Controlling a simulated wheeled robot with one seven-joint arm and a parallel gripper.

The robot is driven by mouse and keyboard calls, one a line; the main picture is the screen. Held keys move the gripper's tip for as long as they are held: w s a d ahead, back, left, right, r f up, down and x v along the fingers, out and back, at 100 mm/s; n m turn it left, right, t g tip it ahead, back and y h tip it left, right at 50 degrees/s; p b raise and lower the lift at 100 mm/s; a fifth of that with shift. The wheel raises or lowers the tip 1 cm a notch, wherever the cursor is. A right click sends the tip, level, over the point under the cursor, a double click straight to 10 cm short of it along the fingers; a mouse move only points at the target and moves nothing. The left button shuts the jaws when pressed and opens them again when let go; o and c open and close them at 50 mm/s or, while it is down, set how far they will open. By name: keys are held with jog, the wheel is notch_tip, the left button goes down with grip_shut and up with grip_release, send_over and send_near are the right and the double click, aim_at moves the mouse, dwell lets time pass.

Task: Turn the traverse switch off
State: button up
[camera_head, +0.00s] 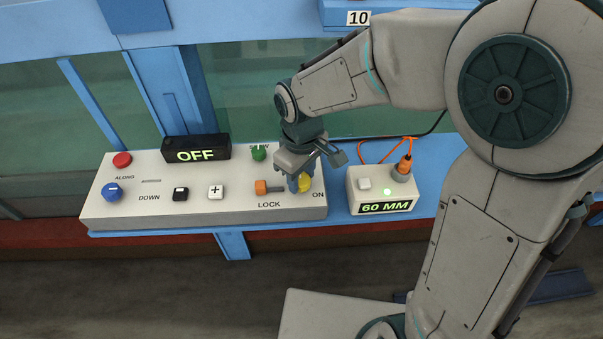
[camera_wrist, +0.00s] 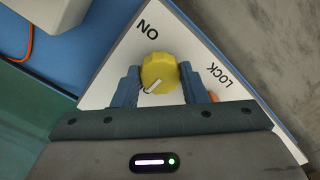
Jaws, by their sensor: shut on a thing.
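The yellow knob (camera_wrist: 159,70) sits on the white panel near the ON label (camera_wrist: 148,29). Its white pointer line aims down and left in the wrist view, away from ON, towards a letter partly covered by the knob and finger. My gripper (camera_wrist: 159,76) is shut on the knob, with one blue finger on each side. In the head view my gripper (camera_head: 300,182) hides most of the knob (camera_head: 307,184). A black display (camera_head: 195,149) at the panel's back reads OFF in lit letters.
The panel (camera_head: 110,212) also carries an orange-ended LOCK lever (camera_head: 262,187) just left of my gripper, a green knob (camera_head: 259,152), red (camera_head: 122,160) and blue (camera_head: 112,191) knobs, and black and white buttons. A box reading 60 MM (camera_head: 352,192) with an orange cable stands to the right.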

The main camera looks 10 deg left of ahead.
aim_at(302, 179)
jog(key=o, duration=1)
jog(key=shift+c, duration=0.2)
notch_tip(302, 179, up, 14)
